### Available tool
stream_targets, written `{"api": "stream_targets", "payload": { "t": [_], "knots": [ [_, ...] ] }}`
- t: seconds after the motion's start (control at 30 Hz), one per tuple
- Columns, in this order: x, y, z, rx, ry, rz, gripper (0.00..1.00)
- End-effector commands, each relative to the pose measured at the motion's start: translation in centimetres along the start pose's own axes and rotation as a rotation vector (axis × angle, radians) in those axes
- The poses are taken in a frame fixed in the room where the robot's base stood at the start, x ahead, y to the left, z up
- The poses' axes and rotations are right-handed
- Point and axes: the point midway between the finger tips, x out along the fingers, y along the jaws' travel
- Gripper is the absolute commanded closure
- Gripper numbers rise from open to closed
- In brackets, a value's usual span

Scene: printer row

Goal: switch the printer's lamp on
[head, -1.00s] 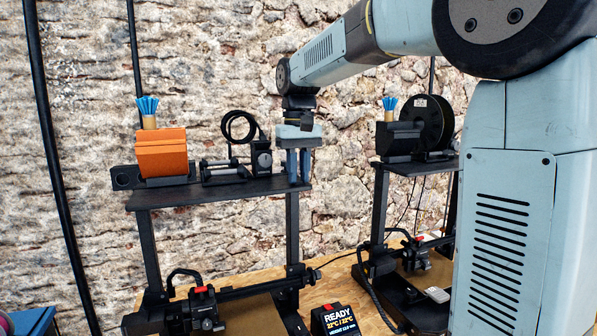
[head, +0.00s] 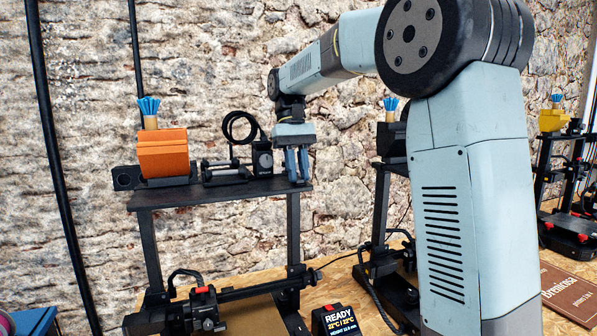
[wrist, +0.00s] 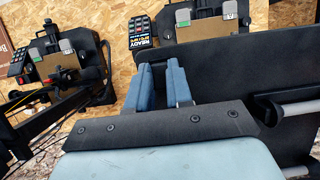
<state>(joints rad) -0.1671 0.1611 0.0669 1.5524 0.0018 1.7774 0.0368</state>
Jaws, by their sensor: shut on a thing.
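The near printer (head: 150,245) stands at the left, with a dark top shelf (head: 220,193). A small black box (head: 262,158) with a looped cord stands on the shelf; I cannot tell if it belongs to the lamp. My gripper (head: 297,180) points down at the right end of the shelf, just right of that box. In the wrist view my gripper (wrist: 160,72) has its two blue fingers close together. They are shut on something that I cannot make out. I cannot pick out a lit lamp or a lamp switch. The printer's display (head: 335,320) reads READY.
An orange block (head: 163,152) and a holder with blue tips (head: 149,108) are on the shelf's left. A second printer (head: 380,270) stands partly behind my arm. Another printer with a yellow part (head: 553,121) and a brown book (head: 570,291) are at the right.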

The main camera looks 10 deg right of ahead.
Motion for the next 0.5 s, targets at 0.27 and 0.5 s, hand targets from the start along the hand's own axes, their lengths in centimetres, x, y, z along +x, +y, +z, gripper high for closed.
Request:
{"api": "stream_targets", "payload": {
  "t": [0.27,0.5],
  "knots": [
    [-0.07,0.02,-0.09,0.0,-0.014,0.0,1.0],
    [-0.06,0.01,-0.08,0.0,-0.014,0.0,0.67]
  ]
}}
